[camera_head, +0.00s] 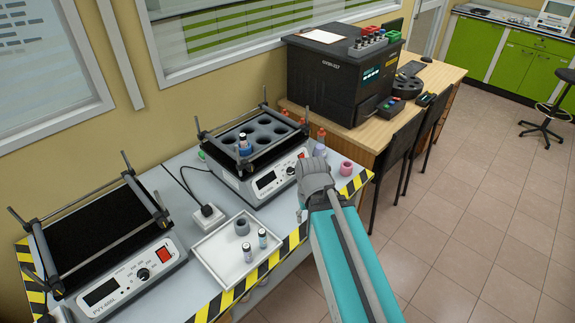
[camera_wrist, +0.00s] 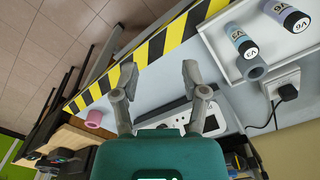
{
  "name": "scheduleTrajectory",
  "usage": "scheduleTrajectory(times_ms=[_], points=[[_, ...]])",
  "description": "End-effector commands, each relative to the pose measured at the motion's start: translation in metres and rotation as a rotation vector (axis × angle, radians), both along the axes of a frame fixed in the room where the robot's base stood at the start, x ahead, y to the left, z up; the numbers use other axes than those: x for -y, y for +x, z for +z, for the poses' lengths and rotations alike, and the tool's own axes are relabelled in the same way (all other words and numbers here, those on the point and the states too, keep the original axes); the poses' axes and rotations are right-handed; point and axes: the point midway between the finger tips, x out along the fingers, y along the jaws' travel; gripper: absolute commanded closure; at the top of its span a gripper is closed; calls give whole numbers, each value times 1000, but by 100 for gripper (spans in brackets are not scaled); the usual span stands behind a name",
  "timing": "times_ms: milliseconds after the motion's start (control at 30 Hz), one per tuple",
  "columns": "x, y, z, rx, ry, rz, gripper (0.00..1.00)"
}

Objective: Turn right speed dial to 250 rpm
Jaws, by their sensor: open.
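The right shaker (camera_head: 238,178) stands at the back of the bench, with a black display, a red switch and the right speed dial (camera_head: 290,171) on its front panel. The dial is a small dark knob between display and switch; its exact setting is too small to read. My gripper (camera_wrist: 159,72) is open and empty in the wrist view, its two fingers apart above the bench edge. In the head view my arm hides most of the gripper.
A left shaker (camera_head: 143,279) stands at the front left. A white tray (camera_head: 222,270) with two vials and a grey ring lies between. A pink ring (camera_head: 346,168) sits right of the right shaker. Striped tape (camera_head: 240,288) marks the bench edge; a black analyser (camera_head: 325,80) stands behind.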

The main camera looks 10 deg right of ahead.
Motion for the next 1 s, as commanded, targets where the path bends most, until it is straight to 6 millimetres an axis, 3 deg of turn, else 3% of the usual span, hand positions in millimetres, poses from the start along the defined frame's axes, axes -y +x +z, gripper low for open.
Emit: scheduleTrajectory(times_ms=[500,600,667,867,1000], points=[[0,0,0,0,0,0,43],[0,1,0,1,0,3,24],[0,3,0,6,2,11,23],[8,25,0,53,13,99,23],[9,57,1,125,18,233,23]])
